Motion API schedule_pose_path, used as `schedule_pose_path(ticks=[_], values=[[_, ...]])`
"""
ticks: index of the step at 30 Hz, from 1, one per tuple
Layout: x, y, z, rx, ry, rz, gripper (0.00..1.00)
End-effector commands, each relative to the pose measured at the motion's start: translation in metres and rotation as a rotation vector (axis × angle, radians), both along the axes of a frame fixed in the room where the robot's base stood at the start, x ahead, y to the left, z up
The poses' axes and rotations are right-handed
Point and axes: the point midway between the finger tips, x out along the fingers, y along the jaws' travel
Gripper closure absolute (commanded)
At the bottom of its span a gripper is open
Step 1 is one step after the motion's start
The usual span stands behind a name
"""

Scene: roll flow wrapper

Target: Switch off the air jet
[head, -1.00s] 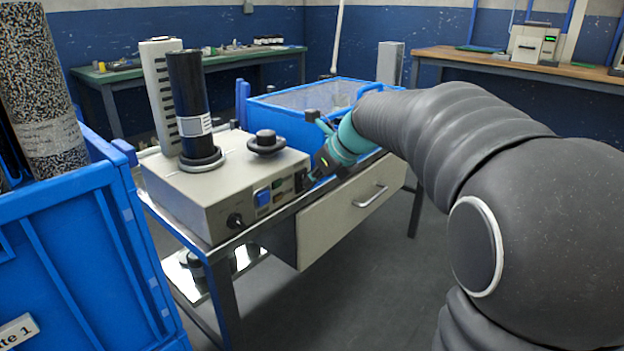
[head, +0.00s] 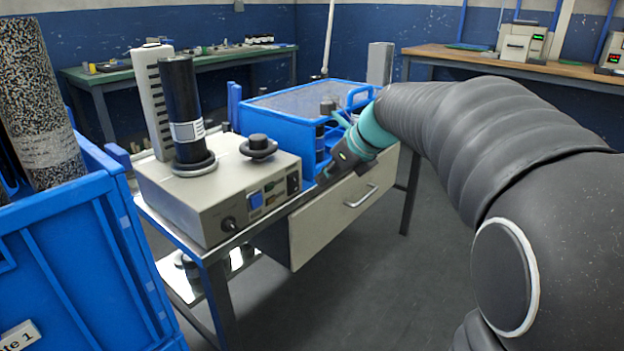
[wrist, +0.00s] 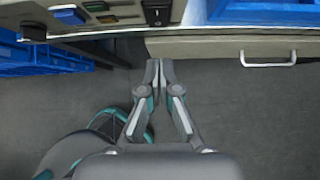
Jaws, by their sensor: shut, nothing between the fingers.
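The wrapper machine (head: 190,205) is a pale grey box on a metal table, with a dark upright roll on top. Its front panel carries a black knob (head: 228,224), a blue button (head: 255,200), small coloured switches (head: 274,191) and a black rocker switch (head: 293,183). The rocker switch also shows at the top of the wrist view (wrist: 157,14). I cannot read which control is the air jet's, nor the rocker's position. My gripper (head: 325,178) is shut and empty, just right of the panel. In the wrist view its fingertips (wrist: 157,64) are apart from the rocker switch.
A drawer front (head: 325,225) with a metal handle (head: 361,197) is below my gripper. A large blue crate (head: 80,260) with speckled rolls fills the left. The grey floor in front is clear.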

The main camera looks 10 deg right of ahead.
Motion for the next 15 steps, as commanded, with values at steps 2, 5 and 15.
schedule_pose_path(ticks=[2, 5, 15], values=[[-0.008, -0.005, 0.015, 0.000, -0.003, 0.001, 1.00], [-0.017, -0.012, 0.029, -0.001, -0.003, 0.002, 1.00], [-0.033, -0.024, 0.054, -0.001, 0.001, 0.004, 1.00]])
